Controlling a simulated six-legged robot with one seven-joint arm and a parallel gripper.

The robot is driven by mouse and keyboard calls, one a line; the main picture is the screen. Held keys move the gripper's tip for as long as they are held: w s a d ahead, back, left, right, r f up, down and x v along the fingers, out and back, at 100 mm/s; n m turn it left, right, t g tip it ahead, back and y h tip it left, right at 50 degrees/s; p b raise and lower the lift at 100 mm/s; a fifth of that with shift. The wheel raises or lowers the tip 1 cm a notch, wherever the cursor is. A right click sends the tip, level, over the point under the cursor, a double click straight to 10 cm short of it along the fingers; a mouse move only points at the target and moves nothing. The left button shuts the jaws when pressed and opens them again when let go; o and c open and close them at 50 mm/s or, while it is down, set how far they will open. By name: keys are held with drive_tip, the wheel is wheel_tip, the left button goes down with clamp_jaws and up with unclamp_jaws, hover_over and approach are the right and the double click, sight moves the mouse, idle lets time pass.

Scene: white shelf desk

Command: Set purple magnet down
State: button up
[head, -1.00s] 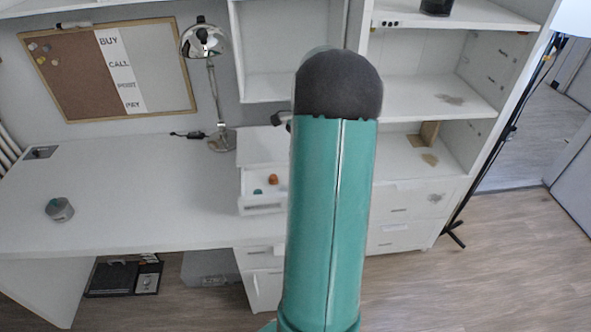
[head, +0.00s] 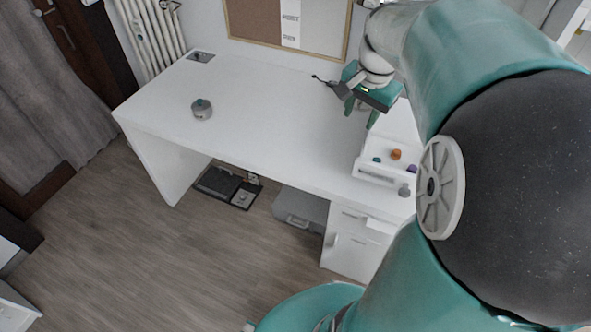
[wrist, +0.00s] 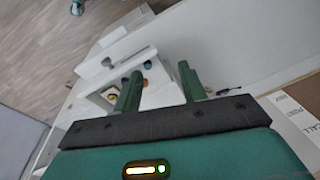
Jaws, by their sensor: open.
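The purple magnet (head: 412,169) lies at the right side of a small open white drawer (head: 380,178) that juts out over the desk. Its right surroundings are partly hidden by my arm. My gripper (head: 361,112) is open, fingers pointing down, above the desk behind and left of the drawer. In the wrist view its two fingers (wrist: 160,78) are spread with nothing held between them.
An orange piece (head: 396,154) and a teal piece (head: 376,160) lie in the drawer. A grey round container (head: 202,110) stands on the desk (head: 270,110) at left. The desk's middle is clear. A corkboard (head: 258,20) hangs behind.

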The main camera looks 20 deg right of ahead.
drive_tip(key=s+a+n+t, duration=0.1)
drive_tip(key=s+a+n, duration=0.2)
drive_tip(key=a, duration=0.3)
drive_tip(key=s+a+r+n+t, duration=0.1)
drive_tip(key=s+a+n, duration=0.3)
drive_tip(key=a, duration=0.3)
drive_tip(key=s+a+n+t, duration=0.1)
drive_tip(key=s+a+n, duration=0.2)
drive_tip(key=a+n, duration=0.2)
drive_tip(key=shift+s+a+r+t, duration=0.25)
drive_tip(key=shift+a+r+t, duration=0.05)
drive_tip(key=shift+a, duration=0.85)
drive_tip(key=shift+c, duration=0.5)
drive_tip(key=shift+d, duration=0.2)
